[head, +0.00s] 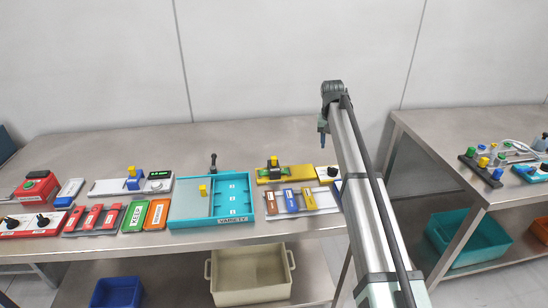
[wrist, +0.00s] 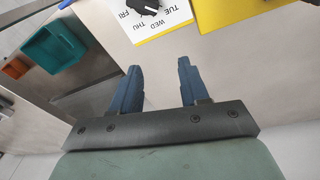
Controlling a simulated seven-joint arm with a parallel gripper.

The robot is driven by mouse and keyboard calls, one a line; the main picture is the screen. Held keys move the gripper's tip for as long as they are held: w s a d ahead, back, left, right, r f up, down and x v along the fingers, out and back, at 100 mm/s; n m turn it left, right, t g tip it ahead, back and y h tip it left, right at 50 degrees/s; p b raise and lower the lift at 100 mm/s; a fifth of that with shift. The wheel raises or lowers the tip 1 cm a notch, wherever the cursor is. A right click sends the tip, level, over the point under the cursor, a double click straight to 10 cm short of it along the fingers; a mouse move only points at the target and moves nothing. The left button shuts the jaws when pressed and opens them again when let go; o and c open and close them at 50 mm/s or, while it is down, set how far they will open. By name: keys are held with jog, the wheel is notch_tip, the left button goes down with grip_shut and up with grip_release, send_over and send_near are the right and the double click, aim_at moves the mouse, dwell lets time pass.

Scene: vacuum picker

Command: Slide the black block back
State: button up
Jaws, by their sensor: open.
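A dark block (head: 276,173), which seems to be the black block, sits on a yellow base (head: 300,172) towards the back of the bench in the head view. A yellow-and-black piece stands up from it, with green strips beside it; its exact shape is too small to tell. My gripper (head: 323,138) is raised to the right of the block, apart from it. In the wrist view my gripper (wrist: 160,65) is open, with two blue fingers and nothing between them. The block cannot be made out clearly in the wrist view.
A white weekday dial (wrist: 150,14) with a black knob lies ahead of the fingers; it also shows right of the yellow base (head: 327,173). A turquoise tray (head: 243,215), colored bars (head: 291,199) and several devices crowd the bench front. The back of the bench is clear.

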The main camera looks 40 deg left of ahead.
aim_at(274, 159)
jog(key=s+a+r+n+g, duration=0.1)
jog(key=s+a+r+n, duration=0.1)
jog(key=s+a+r, duration=0.45)
jog(key=s+a+r+n+g, duration=0.1)
jog(key=s+a+r, duration=0.2)
jog(key=s+a, duration=0.5)
jog(key=f, duration=0.9)
jog(key=s+f, duration=0.1)
jog(key=f, duration=0.3)
jog(key=shift+d+f, duration=0.2)
jog(key=shift+d, duration=0.15)
grip_shut()
